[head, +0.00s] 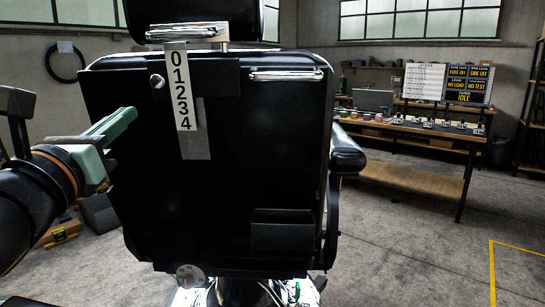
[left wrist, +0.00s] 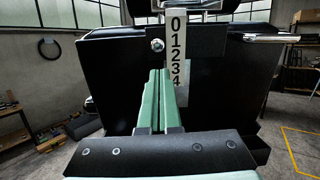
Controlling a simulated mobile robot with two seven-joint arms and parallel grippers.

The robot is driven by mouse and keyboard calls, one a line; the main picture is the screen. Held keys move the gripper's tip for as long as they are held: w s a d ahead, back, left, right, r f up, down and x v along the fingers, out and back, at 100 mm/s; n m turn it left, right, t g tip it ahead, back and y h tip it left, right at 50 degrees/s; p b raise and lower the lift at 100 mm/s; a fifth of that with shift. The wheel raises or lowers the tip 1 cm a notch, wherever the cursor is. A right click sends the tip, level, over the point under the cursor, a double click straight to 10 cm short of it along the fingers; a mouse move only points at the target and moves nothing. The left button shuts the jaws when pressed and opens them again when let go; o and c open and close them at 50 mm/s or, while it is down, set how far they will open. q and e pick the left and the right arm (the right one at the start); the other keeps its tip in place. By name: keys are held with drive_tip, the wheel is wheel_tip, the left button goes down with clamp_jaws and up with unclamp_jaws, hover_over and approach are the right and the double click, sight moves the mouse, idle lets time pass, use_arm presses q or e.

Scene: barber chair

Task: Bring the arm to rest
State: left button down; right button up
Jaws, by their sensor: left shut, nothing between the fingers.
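The black barber chair back (head: 225,190) fills the middle of the head view. A metal strip numbered 0 to 4 (head: 182,95) hangs upright at its upper left, below the headrest post. My left gripper (head: 128,115), with green fingers, is at the chair back's left side in the head view. In the left wrist view its two fingers (left wrist: 160,82) lie together, pointing at the chair back (left wrist: 110,75), just left of the numbered strip (left wrist: 177,45). Nothing shows between them. I cannot tell whether the fingertips touch the chair. My right gripper is out of view.
A chrome bar (head: 287,75) sits on the chair back's upper right, and an armrest (head: 347,152) sticks out at the right. A workbench (head: 420,135) with small items and signs stands at the back right. Open floor (head: 420,240) lies right of the chair.

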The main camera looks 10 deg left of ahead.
use_arm(q)
drive_tip(key=w+d+f+n+g+h+p, duration=0.3)
drive_tip(key=f+n, duration=0.5)
drive_tip(key=f, duration=0.7)
drive_tip(key=w+d+f+n+g+h+p, duration=0.1)
drive_tip(key=w+d+f+n+g+p, duration=0.45)
drive_tip(key=f, duration=0.95)
drive_tip(key=s+d+f+n+g+p, duration=0.1)
drive_tip(key=s+f+n+g, duration=0.2)
drive_tip(key=s+f+n, duration=1.6)
drive_tip(key=s+f, duration=0.6)
drive_tip(key=f, duration=0.1)
drive_tip(key=shift+s+f+y+p, duration=0.2)
drive_tip(key=shift+f+y+p, duration=0.1)
drive_tip(key=shift+f, duration=0.1)
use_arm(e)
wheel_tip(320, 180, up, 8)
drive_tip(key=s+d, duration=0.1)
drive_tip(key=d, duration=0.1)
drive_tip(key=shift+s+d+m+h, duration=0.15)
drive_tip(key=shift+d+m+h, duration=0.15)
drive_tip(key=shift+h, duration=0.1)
use_arm(q)
drive_tip(key=shift+n, duration=0.25)
